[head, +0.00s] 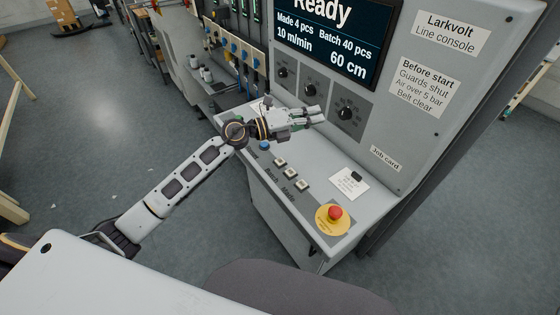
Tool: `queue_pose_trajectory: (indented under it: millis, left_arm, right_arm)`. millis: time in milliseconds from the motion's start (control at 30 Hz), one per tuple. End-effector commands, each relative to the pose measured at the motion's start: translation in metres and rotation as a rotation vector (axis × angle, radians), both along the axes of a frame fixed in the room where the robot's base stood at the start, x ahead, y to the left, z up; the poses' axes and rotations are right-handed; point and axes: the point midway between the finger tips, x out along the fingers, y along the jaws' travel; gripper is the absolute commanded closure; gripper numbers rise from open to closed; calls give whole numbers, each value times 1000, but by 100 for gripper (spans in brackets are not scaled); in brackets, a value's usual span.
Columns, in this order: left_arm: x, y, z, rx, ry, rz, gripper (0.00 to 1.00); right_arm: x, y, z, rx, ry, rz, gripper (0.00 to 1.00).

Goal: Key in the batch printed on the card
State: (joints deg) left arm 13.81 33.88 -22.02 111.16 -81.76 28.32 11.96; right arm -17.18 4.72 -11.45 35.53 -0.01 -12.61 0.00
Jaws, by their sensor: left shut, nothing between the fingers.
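The console screen (330,38) reads "Ready", "Made 4 pcs", "Batch 40 pcs", "10 m/min" and "60 cm". A white card (349,183) lies on the sloped ledge under the "Job card" label, with a small dark piece on its upper part; its print is too small to read. Pale push buttons (291,173) line the ledge. My right gripper is not in view.
A red mushroom button (335,212) on a yellow base sits at the ledge's near end. A blue button (264,145) lies below my left wrist. Notice labels (430,85) are on the panel's right. Machinery with bottles stands behind left; grey floor (110,120) is open at left.

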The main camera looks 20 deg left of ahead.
Motion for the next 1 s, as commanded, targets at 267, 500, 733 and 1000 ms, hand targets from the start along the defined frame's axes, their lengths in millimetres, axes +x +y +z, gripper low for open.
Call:
queue_pose_trajectory:
  millis: [267,500,733,1000]
  left_arm:
    - [6,10,-34,259,0,-83,100]
    - [13,33,-64,485,26,-132,100]
    - [21,69,-90,695,77,-155,100]
    - [26,103,-106,852,131,-160,100]
  right_arm:
    - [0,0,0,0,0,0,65]
    - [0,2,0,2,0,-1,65]
    - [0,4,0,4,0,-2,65]
    - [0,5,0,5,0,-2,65]
